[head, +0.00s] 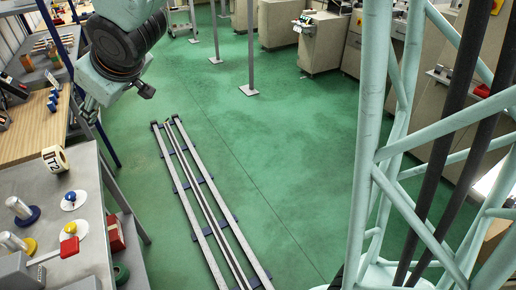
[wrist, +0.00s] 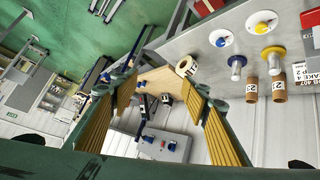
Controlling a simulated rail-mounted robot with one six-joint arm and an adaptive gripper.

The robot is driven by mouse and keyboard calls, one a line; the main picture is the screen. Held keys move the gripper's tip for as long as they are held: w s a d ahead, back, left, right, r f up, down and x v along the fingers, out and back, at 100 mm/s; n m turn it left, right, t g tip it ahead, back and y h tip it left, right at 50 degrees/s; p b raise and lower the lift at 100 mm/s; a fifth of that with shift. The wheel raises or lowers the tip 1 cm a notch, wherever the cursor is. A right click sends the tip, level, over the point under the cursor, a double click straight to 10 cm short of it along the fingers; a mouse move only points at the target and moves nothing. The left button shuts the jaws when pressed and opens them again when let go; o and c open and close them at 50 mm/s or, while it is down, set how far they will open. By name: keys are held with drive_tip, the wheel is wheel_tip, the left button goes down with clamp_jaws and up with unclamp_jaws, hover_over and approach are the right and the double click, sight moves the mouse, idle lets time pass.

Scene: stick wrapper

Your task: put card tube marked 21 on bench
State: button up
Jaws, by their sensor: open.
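Two brown card tubes with white number labels, one (wrist: 252,90) left of the other (wrist: 279,88), show at the right of the wrist view. Their numbers are turned and too small to tell which reads 21. A grey bench (head: 85,178) is at the lower left in the head view, and its top shows in the wrist view (wrist: 195,42). A wooden-topped bench (head: 32,128) stands beyond it. My gripper (wrist: 160,98) is open and empty, its yellow ribbed fingers wide apart, with both tubes outside them to the right. The arm mostly hides it in the head view.

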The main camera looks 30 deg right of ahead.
drive_tip(key=s+d+r+m+g+h, duration=0.1)
drive_tip(key=s+d+r+m+h, duration=0.15)
drive_tip(key=s+d, duration=0.6)
drive_tip(key=s+d+r+m+g+h, duration=0.1)
drive_tip(key=s+d+r+m, duration=0.15)
drive_tip(key=s+d, duration=0.65)
drive_tip(key=s+d+m+g, duration=0.1)
drive_tip(key=s+d, duration=0.2)
drive_tip(key=s, duration=0.9)
drive_tip(key=s+d+m+g, duration=0.1)
drive_tip(key=s+d+g, duration=0.1)
drive_tip(key=s, duration=1.1)
drive_tip(key=shift+s+d+f+m, duration=0.25)
drive_tip(key=shift+d+f+m, duration=0.15)
drive_tip(key=shift+d, duration=0.05)
wheel_tip(320, 180, down, 7)
drive_tip(key=b, duration=0.7)
